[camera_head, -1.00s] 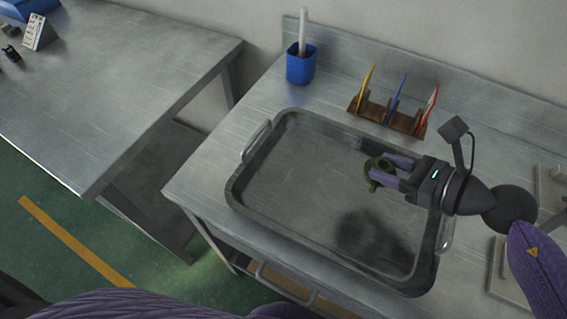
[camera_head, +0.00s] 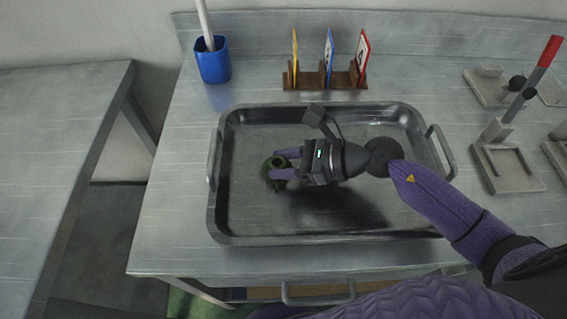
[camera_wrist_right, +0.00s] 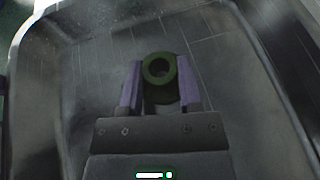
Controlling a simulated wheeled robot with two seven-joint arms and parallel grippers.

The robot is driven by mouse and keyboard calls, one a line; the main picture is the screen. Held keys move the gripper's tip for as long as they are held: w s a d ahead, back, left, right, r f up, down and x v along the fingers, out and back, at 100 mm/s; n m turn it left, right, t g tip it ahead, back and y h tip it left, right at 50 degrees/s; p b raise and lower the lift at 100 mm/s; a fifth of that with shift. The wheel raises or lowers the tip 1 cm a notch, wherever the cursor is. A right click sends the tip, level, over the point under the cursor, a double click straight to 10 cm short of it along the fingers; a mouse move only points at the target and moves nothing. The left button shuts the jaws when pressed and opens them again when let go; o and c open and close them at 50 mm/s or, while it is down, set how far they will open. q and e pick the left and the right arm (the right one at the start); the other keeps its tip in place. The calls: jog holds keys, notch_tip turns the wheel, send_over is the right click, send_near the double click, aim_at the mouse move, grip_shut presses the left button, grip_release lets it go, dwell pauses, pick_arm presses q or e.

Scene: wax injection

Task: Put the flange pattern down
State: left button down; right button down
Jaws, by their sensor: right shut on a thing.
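The flange pattern (camera_head: 275,163) is a small dark green ring-shaped part with a round hole. My right gripper (camera_head: 284,168) is shut on it, over the left half of the metal tray (camera_head: 330,238). In the right wrist view the flange pattern (camera_wrist_right: 159,69) sits between the two purple fingers of the right gripper (camera_wrist_right: 160,90), its hole facing the camera. I cannot tell whether its underside touches the tray floor. My left gripper is not in view.
A blue cup (camera_head: 213,63) with a white stick stands behind the tray at left. A wooden rack (camera_head: 325,80) with yellow, blue and red cards stands behind it. Grey fixtures (camera_head: 506,167) stand at right. The tray floor around the gripper looks clear.

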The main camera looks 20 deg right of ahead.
jog(key=shift+f, duration=0.15)
jog(key=c, duration=0.5)
grip_release()
jog(key=shift+c, duration=0.2)
jog(key=shift+o, duration=1.2)
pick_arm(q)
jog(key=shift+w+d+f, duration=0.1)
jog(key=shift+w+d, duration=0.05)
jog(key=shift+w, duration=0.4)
